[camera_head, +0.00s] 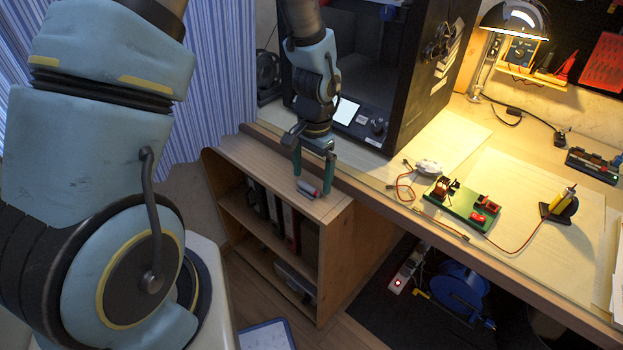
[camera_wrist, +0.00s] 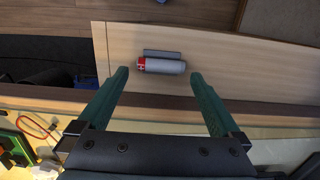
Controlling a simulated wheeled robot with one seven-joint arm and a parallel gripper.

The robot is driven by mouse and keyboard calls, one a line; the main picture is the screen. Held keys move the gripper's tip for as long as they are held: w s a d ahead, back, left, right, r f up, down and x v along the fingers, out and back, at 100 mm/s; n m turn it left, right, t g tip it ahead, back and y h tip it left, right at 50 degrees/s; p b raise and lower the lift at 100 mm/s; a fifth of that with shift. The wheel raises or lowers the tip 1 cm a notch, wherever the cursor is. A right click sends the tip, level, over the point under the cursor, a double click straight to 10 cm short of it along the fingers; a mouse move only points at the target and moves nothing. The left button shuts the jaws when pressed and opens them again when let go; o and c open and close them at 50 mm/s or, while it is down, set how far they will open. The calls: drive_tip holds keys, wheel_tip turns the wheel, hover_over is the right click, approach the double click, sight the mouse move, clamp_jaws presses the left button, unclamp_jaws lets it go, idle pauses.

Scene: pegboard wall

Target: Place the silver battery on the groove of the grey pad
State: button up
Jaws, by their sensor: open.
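The silver battery (camera_wrist: 165,66) with a red end lies on its side on the pale wooden shelf top. It also shows in the head view (camera_head: 307,187), low between my fingers. A narrow grey piece (camera_wrist: 162,53), apparently the grey pad, lies along the battery's far side in the wrist view. I cannot tell whether they touch, and no groove can be made out. My gripper (camera_wrist: 159,75) is open, its green fingers pointing at the battery with nothing held. In the head view my gripper (camera_head: 313,181) hangs over the shelf top.
The low wooden shelf (camera_head: 240,165) holds binders below its top. The desk edge runs beside it. A dark box-shaped machine (camera_head: 400,80) stands behind my arm. On the desk lie a green circuit board (camera_head: 462,207) with wires and a lamp (camera_head: 515,20).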

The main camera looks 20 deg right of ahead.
wheel_tip(320, 180, up, 11)
drive_tip(key=a+r+n+t, duration=0.1)
drive_tip(key=a+n, duration=0.4)
drive_tip(key=a, duration=0.7)
drive_tip(key=w+a+r+n+t, duration=0.1)
drive_tip(key=a+r+n, duration=0.2)
drive_tip(key=a, duration=1)
drive_tip(key=n, duration=0.3)
drive_tip(key=shift+a+r+h+b, duration=0.2)
drive_tip(key=shift+a+h+b, duration=0.05)
drive_tip(key=shift+h+b, duration=0.15)
drive_tip(key=shift+w+r, duration=0.1)
wheel_tip(320, 180, up, 2)
drive_tip(key=shift+p, duration=1.15)
